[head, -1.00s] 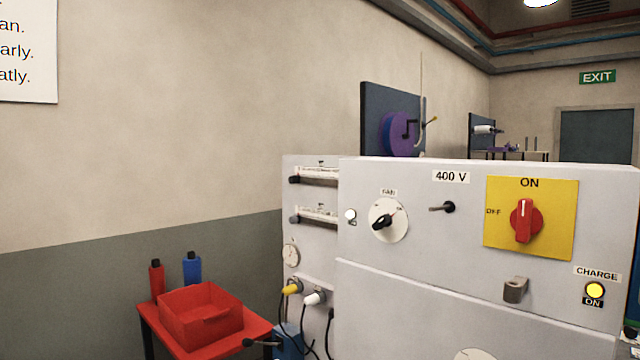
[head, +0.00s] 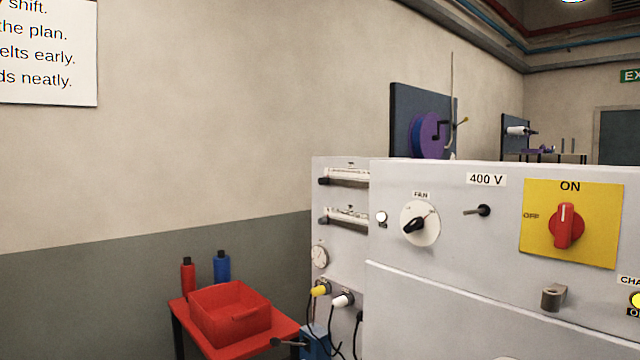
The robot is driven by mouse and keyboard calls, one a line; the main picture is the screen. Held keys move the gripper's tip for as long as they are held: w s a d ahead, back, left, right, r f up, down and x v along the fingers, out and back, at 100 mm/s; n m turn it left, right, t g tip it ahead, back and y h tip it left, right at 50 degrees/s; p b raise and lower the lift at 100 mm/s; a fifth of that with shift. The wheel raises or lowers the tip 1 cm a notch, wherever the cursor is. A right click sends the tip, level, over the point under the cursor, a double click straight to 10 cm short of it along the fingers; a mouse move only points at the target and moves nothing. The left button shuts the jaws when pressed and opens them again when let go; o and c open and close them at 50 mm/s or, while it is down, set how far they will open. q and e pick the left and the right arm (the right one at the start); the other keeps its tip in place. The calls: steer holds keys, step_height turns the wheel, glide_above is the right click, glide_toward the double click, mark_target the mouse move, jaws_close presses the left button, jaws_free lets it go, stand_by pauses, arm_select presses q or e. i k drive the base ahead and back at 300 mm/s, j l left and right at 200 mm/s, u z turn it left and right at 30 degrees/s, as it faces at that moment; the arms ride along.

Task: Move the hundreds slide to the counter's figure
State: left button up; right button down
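Two slides with white scales sit one above the other on the narrow left side of the grey cabinet: an upper slide (head: 346,177) and a lower slide (head: 346,216). Each has a dark knob at its left end. The markings are too small to read, so I cannot tell which is the hundreds slide. No counter with a readable figure shows. A round dial (head: 319,256) sits below the slides. Neither of my grippers is in view.
The cabinet front carries a fan knob (head: 420,224), a toggle lever (head: 478,211) and a red rotary switch (head: 567,226). Yellow (head: 320,290) and white (head: 342,300) plugs with cables hang below the dial. A red tray (head: 230,315) stands on a red table at the left.

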mark_target(322, 181)
steer(key=i+j+z, duration=0.15)
steer(key=z, duration=0.35)
steer(key=i+j+z, duration=0.1)
steer(key=j+z, duration=0.35)
steer(key=l, duration=0.1)
